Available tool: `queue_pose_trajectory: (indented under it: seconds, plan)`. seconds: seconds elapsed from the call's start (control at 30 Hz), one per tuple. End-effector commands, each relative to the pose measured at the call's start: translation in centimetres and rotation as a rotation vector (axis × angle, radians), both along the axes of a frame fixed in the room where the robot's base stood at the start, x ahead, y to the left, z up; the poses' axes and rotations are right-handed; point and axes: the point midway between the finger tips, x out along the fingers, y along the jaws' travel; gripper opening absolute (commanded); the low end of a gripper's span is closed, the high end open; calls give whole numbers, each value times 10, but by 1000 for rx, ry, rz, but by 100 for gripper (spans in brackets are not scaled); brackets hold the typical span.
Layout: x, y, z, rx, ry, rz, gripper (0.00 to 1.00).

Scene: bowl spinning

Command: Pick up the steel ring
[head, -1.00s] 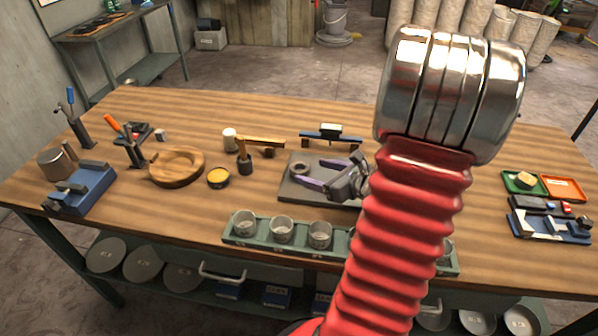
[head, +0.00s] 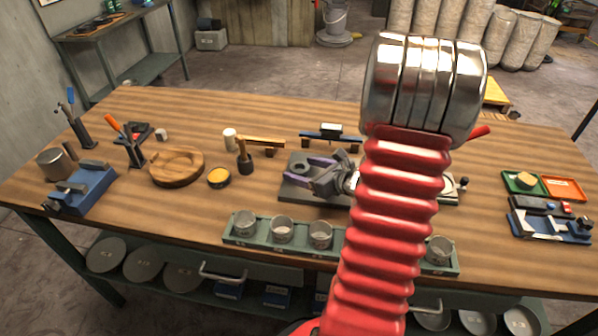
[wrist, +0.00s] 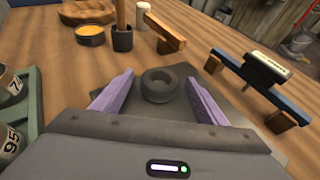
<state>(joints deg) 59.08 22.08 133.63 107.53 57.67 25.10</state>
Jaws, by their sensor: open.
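The steel ring (wrist: 159,84) is a thick dark grey ring lying flat on a dark grey plate (wrist: 232,101). In the head view the ring (head: 302,167) sits on the left part of the plate, just beyond my gripper's tips. My gripper (wrist: 155,97) has purple fingers spread wide, one to each side of the ring's near side, with nothing between them touching it that I can see. In the head view my gripper (head: 315,174) is low over the plate. My red and chrome arm hides the plate's right middle part.
A green rack (head: 262,240) of several cups lies in front of the plate. Behind is a blue bar on wooden blocks (head: 331,135). Bare tabletop lies between.

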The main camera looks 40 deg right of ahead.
Motion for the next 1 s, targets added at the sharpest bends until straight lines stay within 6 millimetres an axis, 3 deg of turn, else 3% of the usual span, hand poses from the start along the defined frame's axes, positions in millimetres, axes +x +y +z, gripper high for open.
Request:
queue_pose_trajectory:
  seconds: [0.37,1.0]
  plan:
    - [0,0,0,1,0,0,67]
    - [-1,0,0,1,0,-1,22]
